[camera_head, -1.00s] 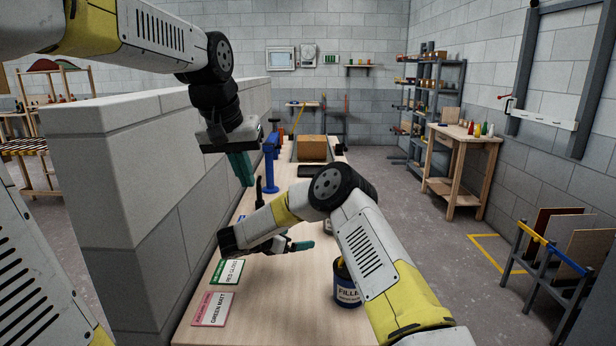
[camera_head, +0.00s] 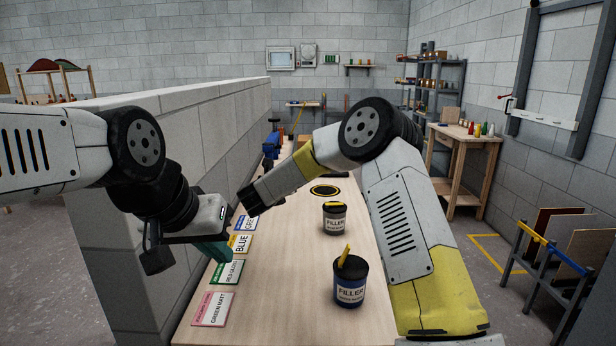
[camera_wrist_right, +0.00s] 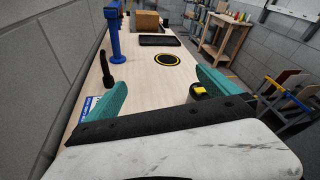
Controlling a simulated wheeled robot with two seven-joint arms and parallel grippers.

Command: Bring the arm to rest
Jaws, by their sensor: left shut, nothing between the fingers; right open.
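My left gripper (camera_head: 216,254) is shut and empty in the head view, with its teal fingers low over the left edge of the workbench (camera_head: 290,300), near the cards. My right arm reaches over the bench from the right, its dark wrist pointing left; its fingers are hard to see there. In the right wrist view my right gripper (camera_wrist_right: 160,88) is open, its teal fingers apart with nothing between them. That view looks along the bench.
Two filler tins (camera_head: 349,281) and (camera_head: 335,218) stand on the bench, the nearer with a yellow strip on top. Colour cards (camera_head: 213,309) line the left edge. A black-and-yellow ring (camera_head: 325,190), a blue post (camera_wrist_right: 115,38) and a block wall (camera_head: 180,150) are close by.

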